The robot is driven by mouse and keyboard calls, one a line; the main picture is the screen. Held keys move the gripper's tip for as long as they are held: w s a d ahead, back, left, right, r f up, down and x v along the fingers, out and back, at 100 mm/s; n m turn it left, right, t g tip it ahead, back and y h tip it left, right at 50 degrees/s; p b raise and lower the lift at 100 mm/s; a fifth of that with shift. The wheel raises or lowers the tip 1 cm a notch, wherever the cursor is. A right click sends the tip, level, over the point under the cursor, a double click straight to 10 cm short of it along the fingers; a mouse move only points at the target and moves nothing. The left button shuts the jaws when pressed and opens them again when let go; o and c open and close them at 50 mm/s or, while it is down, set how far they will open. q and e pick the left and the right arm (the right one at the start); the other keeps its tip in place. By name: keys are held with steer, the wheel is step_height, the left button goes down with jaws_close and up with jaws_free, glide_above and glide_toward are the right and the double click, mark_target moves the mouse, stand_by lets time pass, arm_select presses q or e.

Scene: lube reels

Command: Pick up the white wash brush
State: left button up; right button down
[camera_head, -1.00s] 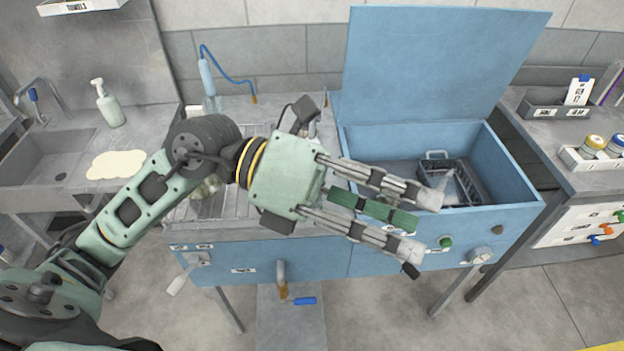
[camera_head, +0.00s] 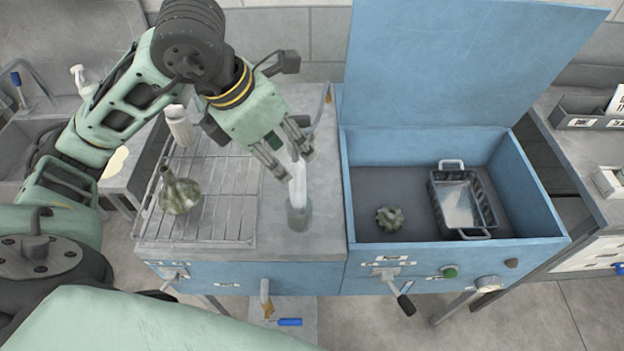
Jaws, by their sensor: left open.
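The white wash brush (camera_head: 298,186) appears as a pale, narrow, upright shape at the right of the grey worktop. Its lower end meets a grey-green cup-like piece (camera_head: 298,218); I cannot tell whether this is a holder or part of the brush. My left gripper (camera_head: 297,168) is open and points down at the brush's upper part, with fingers on either side of it in the picture. The fingers hide the top of the brush, and I cannot tell whether they touch it. My right gripper is out of view.
A wire rack (camera_head: 215,210) carries a mottled flask-like part (camera_head: 180,192), with a white bottle (camera_head: 180,127) behind it. To the right, an open blue basin (camera_head: 375,165) holds a dark basket (camera_head: 482,205) and a small mottled part (camera_head: 390,219). Its raised lid (camera_head: 460,65) stands behind.

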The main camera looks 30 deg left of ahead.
mark_target(289, 162)
arm_select(q)
steer(key=shift+f, duration=0.15)
steer(key=p+x, duration=0.2)
steer(key=x, duration=0.3)
steer(key=shift+s+d+f, duration=0.1)
steer(key=shift+f, duration=0.2)
steer(key=shift+d+f, duration=0.1)
steer(key=shift+f, duration=0.45)
steer(key=c, duration=0.9)
steer(key=shift+c, duration=0.8)
steer(key=shift+r, duration=0.1)
jaws_close()
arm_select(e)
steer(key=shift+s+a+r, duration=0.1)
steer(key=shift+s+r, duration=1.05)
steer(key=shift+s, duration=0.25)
